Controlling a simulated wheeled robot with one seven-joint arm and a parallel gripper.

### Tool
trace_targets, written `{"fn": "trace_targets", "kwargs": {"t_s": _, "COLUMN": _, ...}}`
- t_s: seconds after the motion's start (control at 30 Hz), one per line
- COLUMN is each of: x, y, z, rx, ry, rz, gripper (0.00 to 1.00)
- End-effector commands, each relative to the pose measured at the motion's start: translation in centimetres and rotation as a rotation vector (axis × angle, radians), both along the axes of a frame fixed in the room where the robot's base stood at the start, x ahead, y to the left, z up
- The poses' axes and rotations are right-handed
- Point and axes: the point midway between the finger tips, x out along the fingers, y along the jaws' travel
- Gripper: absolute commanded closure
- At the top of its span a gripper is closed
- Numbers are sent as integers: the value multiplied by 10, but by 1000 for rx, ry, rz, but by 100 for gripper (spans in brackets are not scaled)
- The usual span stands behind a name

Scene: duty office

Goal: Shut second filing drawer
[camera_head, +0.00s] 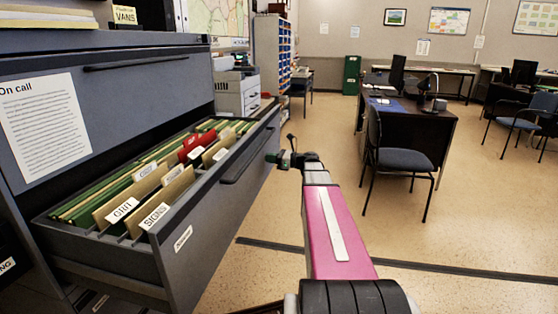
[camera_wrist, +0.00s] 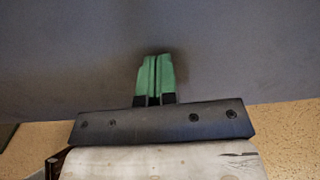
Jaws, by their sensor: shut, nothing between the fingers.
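The second filing drawer (camera_head: 180,241) is pulled well out of the grey filing cabinet (camera_head: 140,82), below a shut top drawer. Its front panel faces right and has a long dark handle (camera_head: 247,156) near the top edge. My gripper (camera_head: 277,158) is at the far part of this panel, beyond the handle. In the wrist view my gripper (camera_wrist: 154,80) has its green fingers together, pointing at the plain grey panel (camera_wrist: 230,55). The fingertips are at or very near the panel; I cannot tell if they touch. Nothing is between them.
Hanging folders (camera_head: 150,178) with labelled tabs fill the open drawer. A printer (camera_head: 237,92) stands behind the cabinet. A desk (camera_head: 420,120) and a chair (camera_head: 395,158) stand to the right. The floor (camera_head: 470,230) in front of the drawer is clear.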

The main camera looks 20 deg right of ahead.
Motion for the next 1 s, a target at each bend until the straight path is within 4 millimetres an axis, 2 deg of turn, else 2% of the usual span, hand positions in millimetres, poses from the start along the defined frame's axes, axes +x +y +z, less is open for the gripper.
{"fn": "trace_targets", "kwargs": {"t_s": 0.67, "x": 7, "y": 11, "z": 0, "rx": 0, "ry": 0, "rz": 0, "gripper": 100}}
{"fn": "trace_targets", "kwargs": {"t_s": 0.87, "x": 18, "y": 31, "z": 0, "rx": 0, "ry": 0, "rz": 2, "gripper": 100}}
{"fn": "trace_targets", "kwargs": {"t_s": 1.0, "x": 30, "y": 51, "z": 0, "rx": 0, "ry": 0, "rz": 3, "gripper": 100}}
